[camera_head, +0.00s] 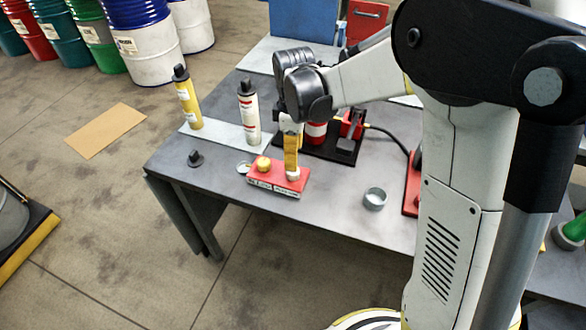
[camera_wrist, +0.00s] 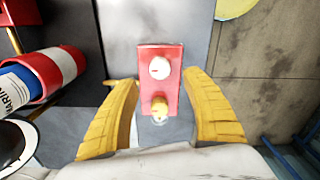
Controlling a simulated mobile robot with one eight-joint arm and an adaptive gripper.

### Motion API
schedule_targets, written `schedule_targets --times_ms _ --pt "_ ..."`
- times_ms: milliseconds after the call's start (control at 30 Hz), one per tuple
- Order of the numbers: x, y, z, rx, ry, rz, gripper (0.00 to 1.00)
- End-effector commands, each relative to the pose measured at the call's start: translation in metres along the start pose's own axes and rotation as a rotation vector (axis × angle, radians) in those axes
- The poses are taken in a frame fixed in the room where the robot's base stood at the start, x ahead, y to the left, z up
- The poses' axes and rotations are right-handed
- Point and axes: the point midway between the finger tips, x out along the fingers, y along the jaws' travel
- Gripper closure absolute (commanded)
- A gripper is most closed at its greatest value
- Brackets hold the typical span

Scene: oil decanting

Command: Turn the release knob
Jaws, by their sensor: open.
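A red control box (camera_head: 262,184) lies on the grey table near its front edge. It carries a yellow knob (camera_head: 263,163) at its left end and a white knob (camera_head: 293,174) at its right end. In the wrist view the box (camera_wrist: 148,88) stands between my fingers, with the white knob (camera_wrist: 160,68) farther up and the yellow knob (camera_wrist: 159,106) nearer the palm. My gripper (camera_head: 292,163) points down over the white-knob end. In the wrist view my gripper (camera_wrist: 160,84) is open, its yellow fingers spread to either side of the box. I cannot tell which knob is the release knob.
A yellow bottle (camera_head: 187,100) and a white bottle (camera_head: 249,114) stand behind the box to the left. A grey ring-shaped cup (camera_head: 374,198) stands to its right. A small black piece (camera_head: 195,158) lies to the left. A black tray (camera_head: 344,156) with red equipment stands behind my gripper.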

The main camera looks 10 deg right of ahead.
Motion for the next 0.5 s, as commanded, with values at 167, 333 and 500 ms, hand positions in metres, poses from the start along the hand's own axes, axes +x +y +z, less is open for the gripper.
schedule_targets --times_ms 167,333,500 --pt "0.04 0.0 0.0 0.001 0.0 0.001 0.43" --pt "0.063 0.0 0.0 0.002 0.001 0.001 0.43" --pt "0.072 0.0 0.0 0.002 0.001 0.001 0.43"
